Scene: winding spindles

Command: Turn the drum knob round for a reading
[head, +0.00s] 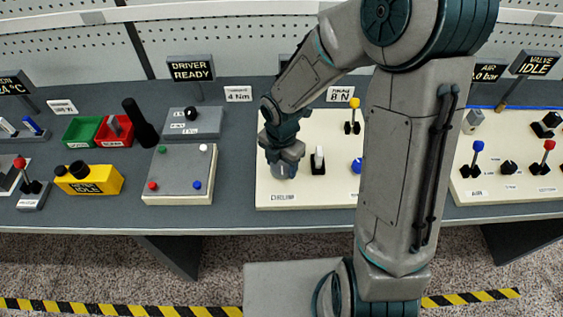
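My gripper (284,170) is at the left end of the cream panel (328,194), pointing down close to its surface. My own wrist hides its fingers and whatever lies under them. No knob can be read as the drum knob. A black round knob (190,113) sits on a small grey box left of my gripper. Another black knob (508,167) is on the right cream panel (515,187). A label at the front edge below my gripper is too small to read surely.
Beside my gripper stand a white lever (318,158) and a blue knob (357,165), partly behind my arm. A yellow-topped lever (353,115) is behind them. A yellow meter (92,181) reads "IDLE". Bare bench lies between the panels.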

